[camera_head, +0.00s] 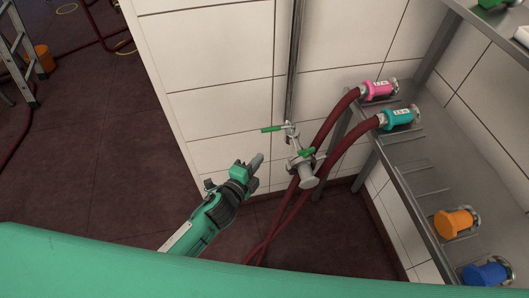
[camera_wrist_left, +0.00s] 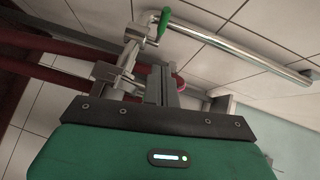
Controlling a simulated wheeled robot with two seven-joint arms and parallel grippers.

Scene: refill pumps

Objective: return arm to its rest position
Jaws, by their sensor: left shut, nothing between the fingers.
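My left gripper (camera_head: 257,162) is in front of the white tiled wall, to the left of a metal valve with green handles (camera_head: 304,153). Its fingers are together and hold nothing. In the left wrist view the gripper's fingers (camera_wrist_left: 163,84) stick out past the dark mount, with the metal valve pipe (camera_wrist_left: 128,52) and a green handle (camera_wrist_left: 164,22) beyond them. I cannot tell from these views how wide the gap between the fingers and the valve is. My right gripper is not in view.
Dark red hoses run from the floor to a pink coupling (camera_head: 378,89) and a teal coupling (camera_head: 399,118) at the metal shelf (camera_head: 425,185). An orange cap (camera_head: 453,222) and a blue cap (camera_head: 484,274) sit lower right.

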